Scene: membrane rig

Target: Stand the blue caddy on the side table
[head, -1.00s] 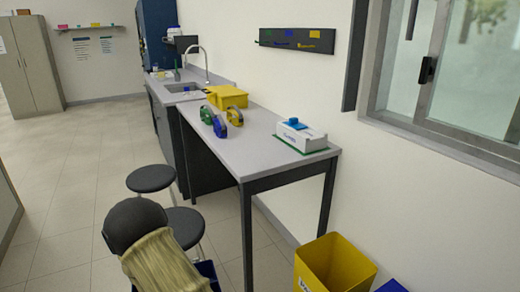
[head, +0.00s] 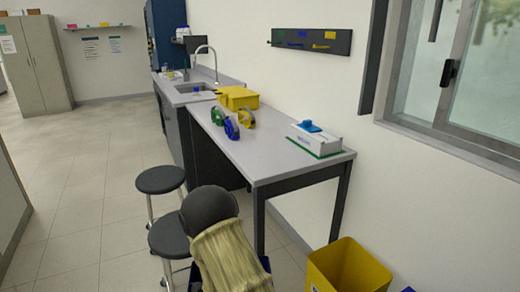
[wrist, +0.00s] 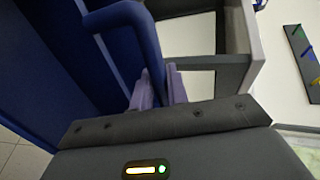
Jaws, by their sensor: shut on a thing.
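The blue caddy (wrist: 140,35) fills much of the wrist view. Its handle is between the two fingers of my gripper (wrist: 158,95), which is shut on it. In the head view, only small blue parts of the caddy (head: 265,262) show beside my arm; the gripper itself is hidden there behind my arm. The grey-topped table (head: 265,162) with dark legs stands along the right wall, the only table seen, and I take it for the side table. The caddy is in front of the table's near end, apart from its top in the head view.
On the table are a white box (head: 315,141) on a green mat, several coloured ring-shaped things (head: 231,128) and a yellow box (head: 238,98). Two black stools (head: 160,180) stand left of it. A yellow bin (head: 347,268) stands at the near right. The table's front middle is bare.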

